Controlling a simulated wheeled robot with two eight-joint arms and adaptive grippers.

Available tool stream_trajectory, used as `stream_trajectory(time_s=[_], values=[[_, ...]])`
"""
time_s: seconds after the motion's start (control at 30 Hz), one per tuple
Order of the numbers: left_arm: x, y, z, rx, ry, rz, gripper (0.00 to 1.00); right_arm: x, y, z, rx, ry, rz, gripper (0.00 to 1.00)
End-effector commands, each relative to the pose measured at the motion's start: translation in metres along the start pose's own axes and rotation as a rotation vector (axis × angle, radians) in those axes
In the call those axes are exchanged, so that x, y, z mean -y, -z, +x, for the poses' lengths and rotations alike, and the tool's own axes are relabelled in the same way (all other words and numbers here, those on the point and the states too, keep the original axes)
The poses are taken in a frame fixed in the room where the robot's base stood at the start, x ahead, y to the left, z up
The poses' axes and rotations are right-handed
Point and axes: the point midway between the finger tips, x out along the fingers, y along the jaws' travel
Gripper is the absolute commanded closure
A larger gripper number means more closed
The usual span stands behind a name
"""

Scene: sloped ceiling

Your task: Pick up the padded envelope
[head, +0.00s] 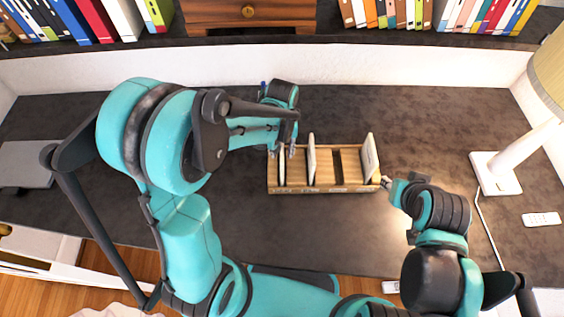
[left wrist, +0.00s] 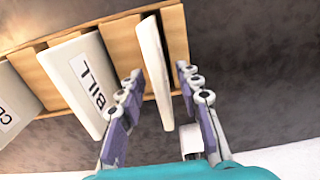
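A wooden slotted organizer (head: 338,187) stands on the dark desk, with several upright flat items in it. In the left wrist view, a plain off-white slab (left wrist: 152,50) stands in its end slot; it looks like the padded envelope, but no label shows. In the head view this item (head: 281,168) is at the organizer's left end. My left gripper (head: 285,150) is over that end. In the left wrist view its fingers (left wrist: 160,75) are open, one on each side of the slab, with a gap visible. My right gripper (head: 386,183) is by the organizer's right end; its finger opening is too small to tell.
A white item marked BILL (left wrist: 88,80) stands beside the slab, close to one finger. Another labelled item (left wrist: 12,105) is farther left. A lamp (head: 497,172) stands at right, a grey flat object (head: 25,165) lies at left. The desk behind the organizer is clear.

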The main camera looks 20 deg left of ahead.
Motion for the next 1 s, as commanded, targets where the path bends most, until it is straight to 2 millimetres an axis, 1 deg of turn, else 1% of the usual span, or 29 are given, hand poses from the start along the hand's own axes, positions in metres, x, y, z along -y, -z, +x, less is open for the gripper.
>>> stream_trajectory(time_s=[0.03, 0.1, 0.2, 0.47, 0.5, 0.57, 0.6, 0.63, 1.0], values=[[-0.001, -0.001, 0.012, 0.000, 0.000, 0.001, 0.66, 0.000, -0.004, 0.005, 0.000, 0.000, 0.000, 0.66], [-0.001, -0.002, 0.022, 0.000, 0.000, 0.000, 0.66, 0.000, -0.006, 0.008, 0.000, 0.000, 0.000, 0.66], [-0.001, -0.002, 0.032, -0.001, 0.000, 0.000, 0.66, 0.000, -0.007, 0.010, 0.000, 0.000, 0.000, 0.66], [-0.001, -0.002, 0.034, -0.001, 0.000, 0.001, 0.66, 0.000, -0.007, 0.010, 0.000, 0.000, 0.000, 0.66], [-0.001, -0.002, 0.034, -0.001, 0.000, 0.001, 0.71, 0.000, -0.007, 0.010, 0.000, 0.000, 0.000, 0.66], [-0.001, -0.002, 0.034, -0.001, 0.000, 0.001, 0.87, 0.000, -0.007, 0.010, 0.000, 0.000, 0.000, 0.66], [-0.001, -0.002, 0.034, -0.001, 0.000, 0.001, 0.97, 0.000, -0.007, 0.010, 0.000, 0.000, 0.000, 0.66], [-0.001, -0.002, 0.034, -0.001, 0.000, 0.001, 1.00, 0.000, -0.007, 0.010, 0.000, 0.000, 0.000, 0.66], [-0.001, -0.002, 0.033, -0.001, 0.000, 0.001, 1.00, 0.000, -0.007, 0.009, 0.000, 0.000, 0.000, 0.66]])
